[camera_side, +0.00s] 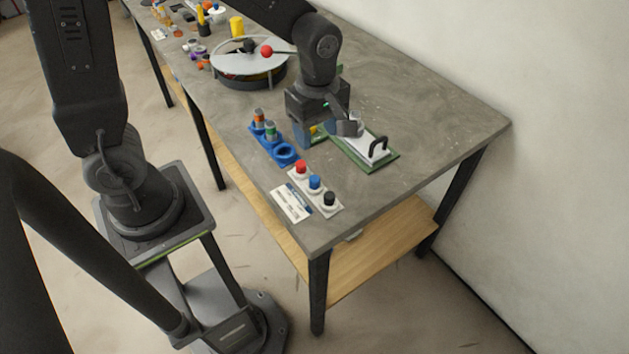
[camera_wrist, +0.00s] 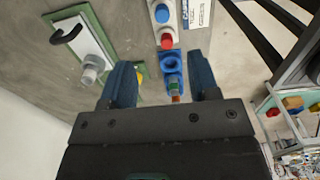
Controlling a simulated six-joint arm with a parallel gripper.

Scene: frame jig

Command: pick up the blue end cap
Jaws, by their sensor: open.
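The blue end cap (camera_side: 315,182) sits on a white holder strip between a red cap (camera_side: 301,167) and a black cap (camera_side: 330,198), near the table's front edge. In the wrist view the blue end cap (camera_wrist: 162,14) is at the top middle, above the red cap (camera_wrist: 167,41). My gripper (camera_side: 318,132) is over the table, behind the cap strip and apart from it. In the wrist view my gripper (camera_wrist: 162,78) shows two blue fingers spread wide, with no part held between them. The black cap is not visible in the wrist view.
A blue rack (camera_side: 285,154) with small bottles stands left of my gripper. A green-edged board (camera_side: 385,164) with a black handle and grey fitting lies right. A white label card (camera_side: 291,204) lies by the caps. A round turntable (camera_side: 233,63) stands farther back. The right table area is clear.

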